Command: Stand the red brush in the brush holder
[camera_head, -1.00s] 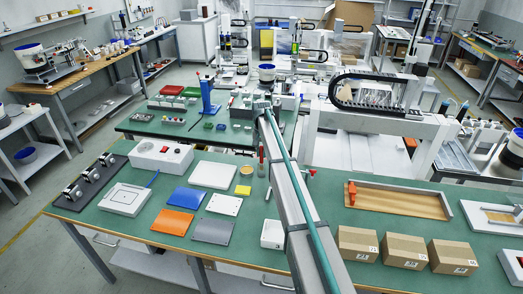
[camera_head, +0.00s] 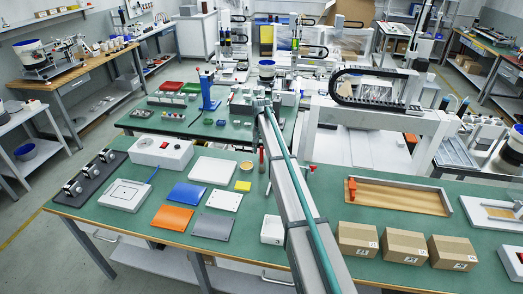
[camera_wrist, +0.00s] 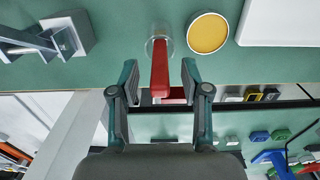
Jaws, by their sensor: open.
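A red upright piece, which looks like the red brush (camera_wrist: 160,72), stands with its lower end in a small clear cup (camera_wrist: 157,48), which looks like the brush holder. In the head view the red piece (camera_head: 262,158) shows beside my arm. My gripper (camera_wrist: 160,74) is open, with a finger on each side of the red piece and visible gaps to both. A short red crosswise part (camera_wrist: 176,97) lies nearer the wrist; I cannot tell whether it belongs to the brush. My gripper is hard to make out in the head view.
A round tin with yellow contents (camera_wrist: 208,33) stands close beside the cup. A white plate (camera_head: 213,170) lies farther to the left in the head view. A grey metal fixture (camera_wrist: 72,35) is on the cup's other side. Several cardboard boxes (camera_head: 405,246) stand at the right front.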

